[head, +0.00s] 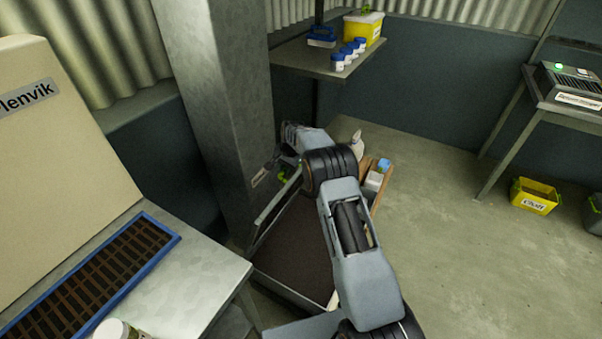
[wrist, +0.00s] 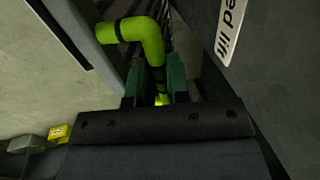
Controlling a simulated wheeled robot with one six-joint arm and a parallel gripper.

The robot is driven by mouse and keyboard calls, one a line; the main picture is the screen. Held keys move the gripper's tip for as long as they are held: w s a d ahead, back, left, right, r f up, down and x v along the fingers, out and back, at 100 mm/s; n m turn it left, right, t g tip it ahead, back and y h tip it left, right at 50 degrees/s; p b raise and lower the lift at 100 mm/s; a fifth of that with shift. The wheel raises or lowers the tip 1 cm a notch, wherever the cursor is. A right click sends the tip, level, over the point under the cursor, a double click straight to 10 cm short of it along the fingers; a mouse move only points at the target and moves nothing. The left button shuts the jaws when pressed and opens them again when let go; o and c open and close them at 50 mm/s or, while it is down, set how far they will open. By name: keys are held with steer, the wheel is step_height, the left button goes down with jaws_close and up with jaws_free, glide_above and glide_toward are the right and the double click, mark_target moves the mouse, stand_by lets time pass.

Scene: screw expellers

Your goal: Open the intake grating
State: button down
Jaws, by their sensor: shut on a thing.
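In the wrist view my gripper (wrist: 160,88) is shut on a yellow-green bent handle (wrist: 147,40) with black bands. Dark bars show behind the handle. In the head view the handle (head: 283,175) is a small green patch beside the metal column, below my wrist; my arm hides most of the fingers. A grey metal edge (head: 268,212), which looks like the grating's raised side, slants up from the intake bin (head: 292,289) toward the handle. The bin holds a dark brown fill that lies uncovered in view. How far the grating is tilted I cannot tell.
The tall metal column (head: 215,110) stands right behind the bin; its label (wrist: 231,28) ends in "ed lift". A table with a blue-framed brown grid (head: 95,270) is at the left. A shelf (head: 320,62) stands behind. A yellow crate (head: 534,197) sits on open floor at the right.

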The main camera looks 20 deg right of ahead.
steer(key=shift+w+a+f, duration=0.25)
steer(key=shift+w+a, duration=0.35)
steer(key=shift+a, duration=0.3)
steer(key=c, duration=1.3)
jaws_free()
steer(key=shift+w+f, duration=0.1)
steer(key=shift+w, duration=0.05)
steer(key=shift+c, duration=0.2)
steer(key=shift+o, duration=1.2)
steer(key=shift+r, duration=0.3)
steer(key=shift+d, duration=0.1)
steer(key=p+v, duration=0.1)
steer(key=v, duration=1.2)
steer(key=shift+r, duration=0.4)
steer(key=shift+w, duration=0.15)
